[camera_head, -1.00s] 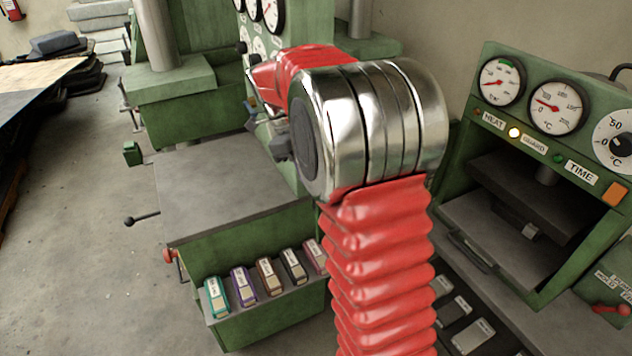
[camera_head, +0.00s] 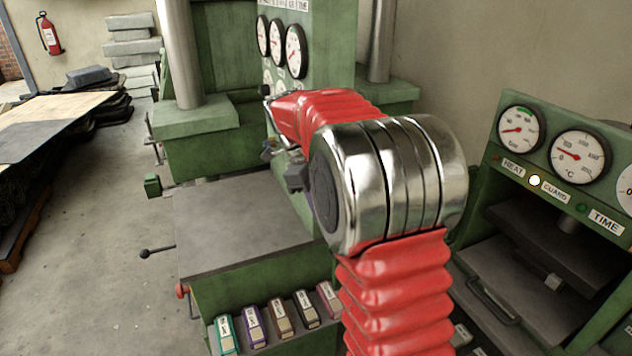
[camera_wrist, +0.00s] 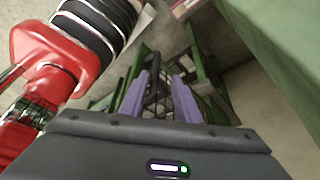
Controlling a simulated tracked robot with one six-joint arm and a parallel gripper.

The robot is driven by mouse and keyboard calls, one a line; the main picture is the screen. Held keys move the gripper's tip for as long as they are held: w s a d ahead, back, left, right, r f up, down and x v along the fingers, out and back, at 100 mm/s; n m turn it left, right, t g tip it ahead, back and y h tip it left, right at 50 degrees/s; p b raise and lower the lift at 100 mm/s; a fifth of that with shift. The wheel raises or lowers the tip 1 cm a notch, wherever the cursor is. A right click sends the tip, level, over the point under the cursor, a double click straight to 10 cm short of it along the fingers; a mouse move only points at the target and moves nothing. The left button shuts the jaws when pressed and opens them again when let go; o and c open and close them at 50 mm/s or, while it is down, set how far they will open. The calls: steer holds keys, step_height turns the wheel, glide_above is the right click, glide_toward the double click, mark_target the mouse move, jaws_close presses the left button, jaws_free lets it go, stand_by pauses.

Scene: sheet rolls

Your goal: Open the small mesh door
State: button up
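I cannot make out the mesh door for sure. In the wrist view, dark thin bars (camera_wrist: 157,92) show beyond and between my fingers; they may be its mesh, but they are too small and dark to tell. My gripper (camera_wrist: 160,85) has two pale purple fingers standing apart with a gap between them, and nothing is seen held in it. In the head view my red-sleeved arm reaches to the left towards the green press (camera_head: 330,45); the fingertips are not clear there.
A grey table plate (camera_head: 235,225) sits in front of the press, above several small labelled blocks (camera_head: 281,317). A second green press with gauges (camera_head: 578,157) stands at the right. A lever (camera_head: 158,251) sticks out at the left. Open floor (camera_head: 95,270) lies left.

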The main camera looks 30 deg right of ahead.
steer(key=v, duration=1)
steer(key=shift+r, duration=0.4)
steer(key=shift+w, duration=0.1)
steer(key=shift+c, duration=0.3)
steer(key=shift+c, duration=0.9)
steer(key=shift+s+a+r+n, duration=0.2)
steer(key=shift+s+a+n, duration=0.2)
steer(key=shift+n, duration=0.2)
steer(key=shift+c, duration=1.4)
steer(key=s+a+n+t, duration=0.1)
steer(key=n, duration=0.1)
steer(key=s+a+n+t, duration=0.1)
steer(key=s+n, duration=0.1)
steer(key=s+a+r+n, duration=0.1)
steer(key=s+n, duration=0.1)
steer(key=n, duration=0.1)
steer(key=shift+s+a+t+y, duration=0.2)
steer(key=shift+a+t+y, duration=0.1)
steer(key=shift+t, duration=0.1)
jaws_close()
steer(key=s+a+f+n+t+y, duration=0.1)
steer(key=s+a+f+n+t, duration=0.2)
steer(key=s+a+f+n, duration=0.2)
steer(key=s+a+f+n+t+y, duration=0.1)
steer(key=s+a+f+n+t, duration=0.2)
steer(key=s+n, duration=0.9)
steer(key=shift+a+f+n, duration=0.85)
steer(key=shift+f+n, duration=0.1)
steer(key=shift+n, duration=0.85)
